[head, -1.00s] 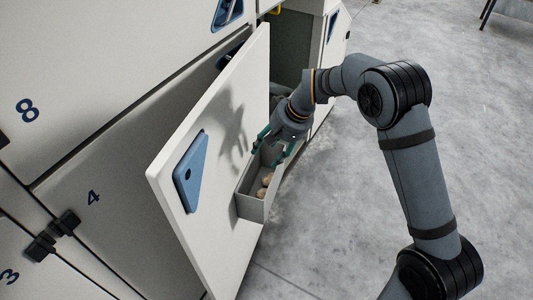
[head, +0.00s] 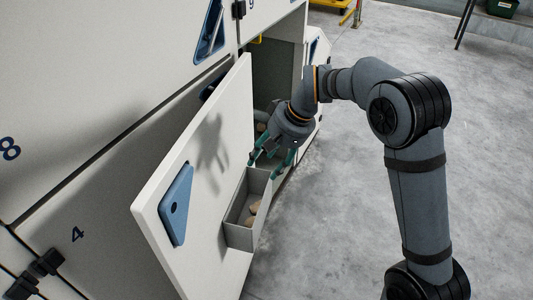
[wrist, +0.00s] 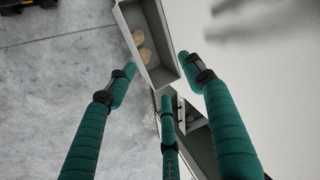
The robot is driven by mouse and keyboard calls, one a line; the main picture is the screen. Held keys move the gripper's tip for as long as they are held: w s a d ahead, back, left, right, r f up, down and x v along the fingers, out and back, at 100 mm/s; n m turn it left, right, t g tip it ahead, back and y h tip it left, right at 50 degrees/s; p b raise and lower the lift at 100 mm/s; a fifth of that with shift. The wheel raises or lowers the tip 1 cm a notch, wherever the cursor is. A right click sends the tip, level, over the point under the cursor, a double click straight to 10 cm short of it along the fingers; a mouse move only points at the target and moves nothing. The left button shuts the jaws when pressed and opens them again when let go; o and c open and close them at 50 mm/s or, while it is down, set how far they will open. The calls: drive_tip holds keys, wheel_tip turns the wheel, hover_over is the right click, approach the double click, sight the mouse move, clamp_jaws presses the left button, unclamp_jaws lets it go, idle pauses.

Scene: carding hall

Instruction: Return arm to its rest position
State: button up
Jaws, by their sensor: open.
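My gripper (head: 272,160) is open, with its green fingers spread above the grey bin on the inside of the open door. In the wrist view the fingers (wrist: 160,85) are apart with nothing between them. The grey bin (head: 237,237) is fixed to the door and holds a few tan roundish pieces (head: 252,213); two of them show in the wrist view (wrist: 145,54). My arm reaches in from the right, bent at the elbow, with the wrist pointing down beside the door.
The white door (head: 150,200) with a blue handle plate (head: 175,207) stands open from the cabinet. Behind it is a dark opening (head: 280,75). Grey concrete floor (head: 330,220) lies free to the right. A green crate (head: 502,8) stands far back.

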drive_tip(key=x, duration=1.2)
drive_tip(key=shift+w+r+p, duration=0.1)
drive_tip(key=shift+r+p, duration=1.35)
drive_tip(key=shift+r, duration=1.05)
